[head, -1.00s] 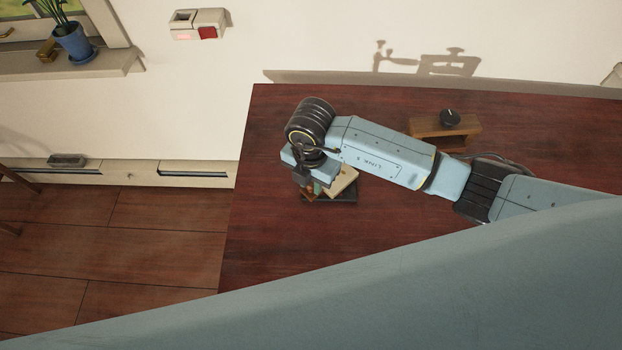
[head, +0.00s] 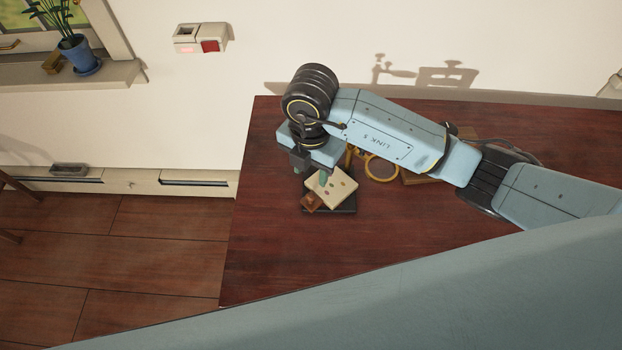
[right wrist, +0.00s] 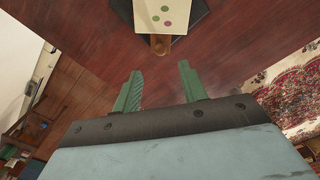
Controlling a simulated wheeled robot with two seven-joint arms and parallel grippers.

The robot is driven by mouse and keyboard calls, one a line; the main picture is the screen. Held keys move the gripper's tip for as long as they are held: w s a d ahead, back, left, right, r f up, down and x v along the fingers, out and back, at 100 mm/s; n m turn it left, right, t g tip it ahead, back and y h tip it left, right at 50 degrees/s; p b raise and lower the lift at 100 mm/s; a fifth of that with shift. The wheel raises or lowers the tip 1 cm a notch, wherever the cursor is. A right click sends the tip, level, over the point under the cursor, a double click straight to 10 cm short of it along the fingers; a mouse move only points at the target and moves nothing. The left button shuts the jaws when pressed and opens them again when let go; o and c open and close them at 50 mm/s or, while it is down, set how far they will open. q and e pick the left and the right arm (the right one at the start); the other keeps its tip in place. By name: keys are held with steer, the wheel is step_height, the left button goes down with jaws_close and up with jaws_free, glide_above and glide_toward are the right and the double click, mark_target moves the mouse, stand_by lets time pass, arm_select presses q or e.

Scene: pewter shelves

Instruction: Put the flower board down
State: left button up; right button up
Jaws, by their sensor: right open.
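The flower board is a small cream board (head: 338,188) with coloured dots and a brown wooden handle. It lies on a dark flat base (head: 344,210) on the red-brown table. In the right wrist view the board (right wrist: 178,12) is at the top edge, partly cut off, with its handle end (right wrist: 160,44) towards my fingers. My right gripper (right wrist: 160,76) is open, with nothing between its green fingers, and is apart from the handle. In the head view, the right gripper (head: 311,170) is by the board's upper left. My left gripper is not in view.
A brass-coloured ring (head: 381,168) is on the table right of the board, partly behind my right arm. A wooden stand (head: 416,178) is mostly hidden by that arm. The table's left edge is near the board. The near left tabletop (head: 262,255) is clear.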

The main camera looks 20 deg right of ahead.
steer(key=shift+r, duration=1.3)
steer(key=shift+f, duration=0.1)
